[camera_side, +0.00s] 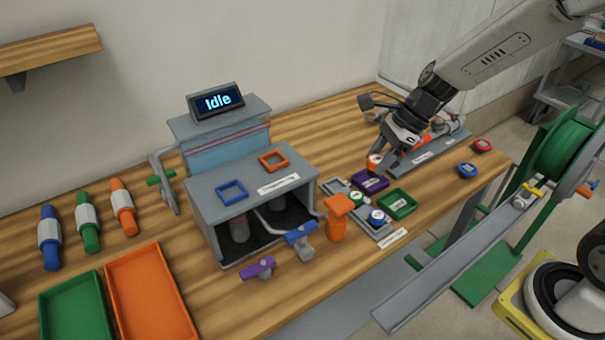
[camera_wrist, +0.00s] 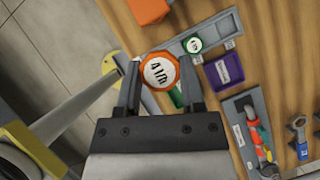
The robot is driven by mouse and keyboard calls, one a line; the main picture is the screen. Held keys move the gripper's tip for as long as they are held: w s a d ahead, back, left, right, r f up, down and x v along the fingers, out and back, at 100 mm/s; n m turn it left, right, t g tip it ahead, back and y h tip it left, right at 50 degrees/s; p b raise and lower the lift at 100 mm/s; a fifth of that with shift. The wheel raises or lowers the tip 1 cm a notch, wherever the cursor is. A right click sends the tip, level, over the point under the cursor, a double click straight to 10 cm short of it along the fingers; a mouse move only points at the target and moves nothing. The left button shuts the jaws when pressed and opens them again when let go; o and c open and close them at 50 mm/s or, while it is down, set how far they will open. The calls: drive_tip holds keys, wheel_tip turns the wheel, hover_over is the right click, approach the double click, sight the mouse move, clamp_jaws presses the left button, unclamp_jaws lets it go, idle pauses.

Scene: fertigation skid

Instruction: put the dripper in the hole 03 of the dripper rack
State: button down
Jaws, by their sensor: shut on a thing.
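The orange dripper (camera_side: 374,162) has a white top and is in the fingers of my gripper (camera_side: 381,165), above the table. In the wrist view the dripper (camera_wrist: 158,71) reads 4 l/h and sits between the fingertips of my gripper (camera_wrist: 157,82), which is shut on it. The grey dripper rack (camera_side: 333,186) lies on the table, below and to the left of the held dripper. A green dripper (camera_side: 356,197) and a blue dripper (camera_side: 377,216) stand in the rack. The hole numbers are not readable.
A purple tray (camera_side: 370,183) and a green tray (camera_side: 399,204) lie beside the rack. A grey tool tray (camera_side: 446,147) lies behind.

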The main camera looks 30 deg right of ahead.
drive_tip(key=shift+s+d+f, duration=0.3)
drive_tip(key=shift+d+f, duration=0.2)
drive_tip(key=shift+f, duration=0.05)
drive_tip(key=shift+s+d+f, duration=0.3)
drive_tip(key=shift+d+f, duration=0.2)
drive_tip(key=shift+w, duration=0.1)
hover_over(337, 187)
drive_tip(key=shift+s+f, duration=0.2)
drive_tip(key=shift+f, duration=2.15)
drive_tip(key=shift+s+f, duration=0.15)
drive_tip(key=shift+f, duration=2.15)
drive_tip(key=shift+f, duration=0.1)
drive_tip(key=shift+w+f, duration=0.15)
drive_tip(key=shift+w, duration=0.05)
drive_tip(key=shift+f, duration=1.6)
drive_tip(key=shift+f, duration=0.1)
